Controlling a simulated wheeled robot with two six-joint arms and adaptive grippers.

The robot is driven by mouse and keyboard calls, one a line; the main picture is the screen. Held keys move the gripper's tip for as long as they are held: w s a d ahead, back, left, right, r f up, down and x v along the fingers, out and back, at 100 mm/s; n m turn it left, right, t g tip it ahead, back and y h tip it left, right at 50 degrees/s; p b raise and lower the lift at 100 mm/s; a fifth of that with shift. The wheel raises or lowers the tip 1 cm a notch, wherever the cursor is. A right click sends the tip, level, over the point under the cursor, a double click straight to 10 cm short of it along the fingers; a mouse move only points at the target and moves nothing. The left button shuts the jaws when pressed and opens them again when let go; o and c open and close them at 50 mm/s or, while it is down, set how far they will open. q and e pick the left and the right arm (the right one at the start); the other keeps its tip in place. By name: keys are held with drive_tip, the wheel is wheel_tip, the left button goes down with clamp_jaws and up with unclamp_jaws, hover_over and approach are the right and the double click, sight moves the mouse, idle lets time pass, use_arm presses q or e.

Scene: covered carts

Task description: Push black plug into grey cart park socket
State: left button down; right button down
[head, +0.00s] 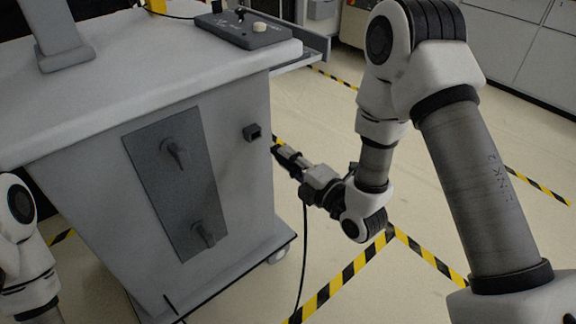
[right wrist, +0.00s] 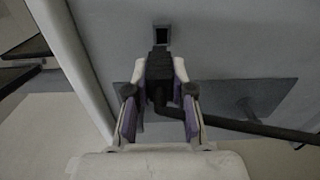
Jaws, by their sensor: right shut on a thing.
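The grey cart (head: 90,190) stands at the left of the head view. Its park socket (head: 252,131) is a small dark square block on the side panel; in the right wrist view the socket opening (right wrist: 162,36) shows just ahead of the plug. My right gripper (head: 288,157) is shut on the black plug (right wrist: 159,66), which points at the socket. In the head view a clear gap separates plug and socket; in the wrist view the plug tip is just below the opening. A black cable (head: 303,250) hangs from the plug. My left gripper is out of view; only part of that arm shows.
A dark grey plate (head: 180,180) with two hooks is on the cart's side, left of the socket. A control box (head: 243,30) sits on the cart top. Yellow-black tape (head: 340,280) marks the floor. The floor right of the cart is free.

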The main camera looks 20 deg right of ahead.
sight(272, 150)
drive_tip(key=shift+s+a+f, duration=0.15)
drive_tip(key=shift+s+f, duration=0.05)
drive_tip(key=shift+w, duration=0.1)
drive_tip(key=shift+x, duration=2.8)
drive_tip(key=shift+b+x, duration=0.35)
drive_tip(key=shift+x, duration=1.25)
drive_tip(key=c, duration=0.9)
unclamp_jaws()
drive_tip(key=shift+a, duration=0.1)
drive_tip(key=v, duration=1.2)
